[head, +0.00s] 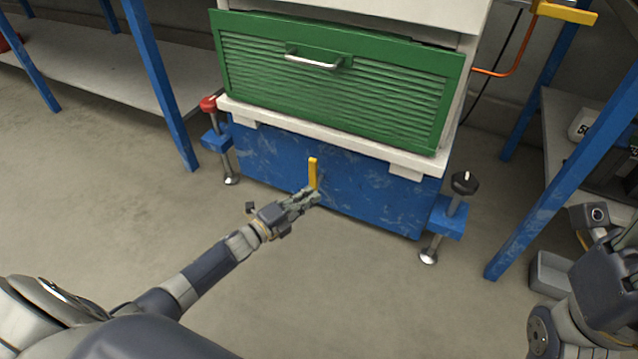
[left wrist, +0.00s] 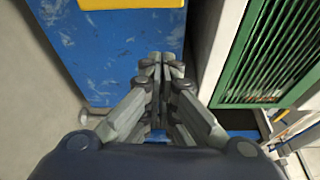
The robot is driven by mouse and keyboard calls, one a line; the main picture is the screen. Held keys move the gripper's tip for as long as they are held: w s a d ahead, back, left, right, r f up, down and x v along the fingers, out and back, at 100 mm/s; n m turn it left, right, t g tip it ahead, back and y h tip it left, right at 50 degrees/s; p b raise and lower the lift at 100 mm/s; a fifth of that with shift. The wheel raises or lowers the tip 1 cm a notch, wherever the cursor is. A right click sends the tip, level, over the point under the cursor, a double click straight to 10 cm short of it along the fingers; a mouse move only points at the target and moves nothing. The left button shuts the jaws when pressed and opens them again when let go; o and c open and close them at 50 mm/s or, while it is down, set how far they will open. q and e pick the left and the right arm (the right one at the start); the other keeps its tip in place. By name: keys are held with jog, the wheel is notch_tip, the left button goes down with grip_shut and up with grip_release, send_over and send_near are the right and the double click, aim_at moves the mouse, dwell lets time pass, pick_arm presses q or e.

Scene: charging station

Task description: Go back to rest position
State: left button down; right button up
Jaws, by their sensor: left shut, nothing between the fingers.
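My left gripper (head: 306,199) is shut and empty, low in front of the blue base (head: 376,196) of the charging station. A yellow upright handle (head: 313,173) on that base stands right by the fingertips; I cannot tell whether they touch. In the left wrist view the shut fingers (left wrist: 161,65) point along the blue base (left wrist: 110,48), with a yellow part (left wrist: 108,4) at the top edge. My right arm shows at the lower right of the head view, but its fingers are not visible.
A green slatted door (head: 335,75) with a metal handle is above the base. A red-knobbed foot (head: 209,104) and a black-knobbed foot (head: 464,183) flank it. Blue shelf posts (head: 160,85) stand at both sides. The grey floor (head: 130,220) at left is clear.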

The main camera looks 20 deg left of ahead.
pick_arm(q)
jog(key=shift+s+a, duration=0.25)
jog(key=shift+s, duration=0.35)
